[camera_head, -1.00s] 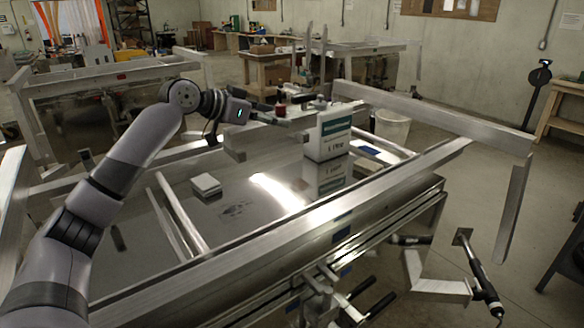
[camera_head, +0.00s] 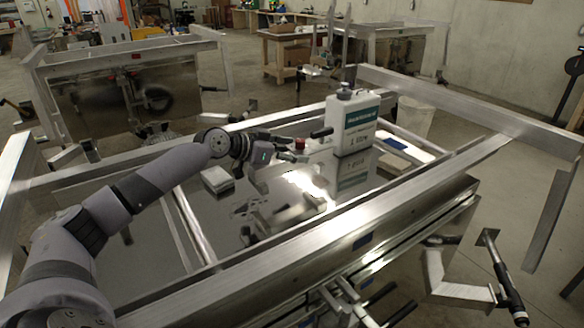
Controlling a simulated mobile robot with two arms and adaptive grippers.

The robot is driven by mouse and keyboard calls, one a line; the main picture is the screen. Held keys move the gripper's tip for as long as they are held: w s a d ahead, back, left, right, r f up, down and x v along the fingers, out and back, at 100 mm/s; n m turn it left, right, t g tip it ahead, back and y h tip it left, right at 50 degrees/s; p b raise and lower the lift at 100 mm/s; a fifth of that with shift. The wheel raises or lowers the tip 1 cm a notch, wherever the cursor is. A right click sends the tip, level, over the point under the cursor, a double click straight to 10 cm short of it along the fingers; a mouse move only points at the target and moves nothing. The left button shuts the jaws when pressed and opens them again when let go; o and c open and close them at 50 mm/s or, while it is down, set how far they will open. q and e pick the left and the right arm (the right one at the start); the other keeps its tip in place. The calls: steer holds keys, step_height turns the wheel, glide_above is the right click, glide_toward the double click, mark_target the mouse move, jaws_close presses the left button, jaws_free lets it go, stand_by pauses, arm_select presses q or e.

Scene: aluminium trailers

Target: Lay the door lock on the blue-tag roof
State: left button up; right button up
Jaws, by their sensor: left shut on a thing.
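My left gripper (camera_head: 282,150) comes in from the left over the trailer and is shut on the door lock (camera_head: 314,152). The lock is a pale metal piece with a red part and a dark handle-like end, partly hidden by the fingers. It appears held above the shiny roof (camera_head: 262,222), where a reflection shows; the exact gap is hard to tell. My right gripper is not in view.
A white canister (camera_head: 352,122) with a green label stands on the roof right of the lock. Raised metal rails (camera_head: 300,235) border the roof. Bare roof lies between block and canister.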

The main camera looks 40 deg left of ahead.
arm_select(q)
steer(key=shift+f, duration=0.6)
steer(key=shift+s+f, duration=0.1)
steer(key=shift+f, duration=0.3)
step_height(320, 180, down, 4)
steer(key=shift+r+p, duration=0.15)
steer(key=shift+p, duration=0.4)
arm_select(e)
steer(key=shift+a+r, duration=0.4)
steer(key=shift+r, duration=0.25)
arm_select(q)
steer(key=o, duration=1.9)
steer(key=shift+c, duration=0.2)
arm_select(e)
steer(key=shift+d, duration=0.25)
